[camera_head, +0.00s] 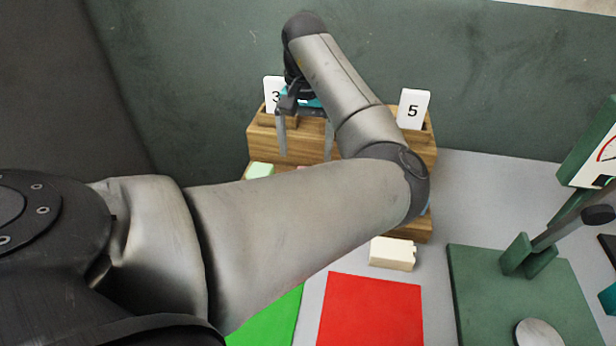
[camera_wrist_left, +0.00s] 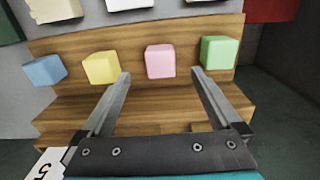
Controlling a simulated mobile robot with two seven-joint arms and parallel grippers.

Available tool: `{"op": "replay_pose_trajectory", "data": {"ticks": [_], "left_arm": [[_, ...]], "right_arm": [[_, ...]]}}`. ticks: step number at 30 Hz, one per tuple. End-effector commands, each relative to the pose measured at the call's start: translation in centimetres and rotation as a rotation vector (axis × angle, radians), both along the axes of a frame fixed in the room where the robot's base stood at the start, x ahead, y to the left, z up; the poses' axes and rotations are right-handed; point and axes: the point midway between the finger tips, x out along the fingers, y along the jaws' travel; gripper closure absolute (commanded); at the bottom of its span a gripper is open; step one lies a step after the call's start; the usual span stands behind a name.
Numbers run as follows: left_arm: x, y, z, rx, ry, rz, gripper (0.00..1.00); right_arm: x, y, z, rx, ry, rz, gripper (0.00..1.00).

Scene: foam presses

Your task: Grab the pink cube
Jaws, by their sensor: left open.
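The pink cube (camera_wrist_left: 160,61) sits on a wooden stepped stand (camera_wrist_left: 130,87) in the left wrist view, between a yellow cube (camera_wrist_left: 101,67) and a green cube (camera_wrist_left: 219,52). My left gripper (camera_wrist_left: 160,72) is open, with its fingers pointing toward the pink cube and one to each side of it in the picture. Nothing is between the fingers, and I cannot tell how far off the cube is. In the head view my left gripper (camera_head: 305,155) hangs over the wooden stand (camera_head: 291,143). Only a sliver of the pink cube (camera_head: 303,168) shows there, above my arm.
A blue cube (camera_wrist_left: 44,70) sits at the row's left end. Number cards 3 (camera_head: 272,93) and 5 (camera_head: 412,108) stand on the stand. A cream block (camera_head: 393,253), a red mat (camera_head: 371,311), a green mat (camera_head: 283,318) and a green press (camera_head: 520,300) lie nearer.

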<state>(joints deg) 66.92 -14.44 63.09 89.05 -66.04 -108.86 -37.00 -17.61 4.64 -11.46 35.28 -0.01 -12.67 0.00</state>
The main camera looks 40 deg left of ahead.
Motion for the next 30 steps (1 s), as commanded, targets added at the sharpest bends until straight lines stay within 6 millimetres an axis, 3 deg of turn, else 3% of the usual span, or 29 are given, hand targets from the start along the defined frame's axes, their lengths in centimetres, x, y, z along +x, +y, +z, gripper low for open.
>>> {"op": "replay_pose_trajectory", "data": {"ticks": [3,11,19,30], "left_arm": [[0.0,-0.1,-2.4,-0.002,0.001,-0.003,0.03],[0.0,0.0,-4.4,-0.001,0.000,-0.002,0.03],[0.1,0.2,-8.3,-0.002,0.000,-0.001,0.03],[0.2,0.2,-9.2,0.000,-0.001,-0.001,0.04]], "right_arm": [[0.0,0.0,-0.6,0.000,0.000,0.000,0.50],[0.5,0.0,-1.0,0.001,-0.008,0.001,0.50],[0.8,0.1,-2.1,0.002,-0.013,0.001,0.50],[0.9,0.1,-2.2,0.002,-0.015,0.000,0.50]]}}
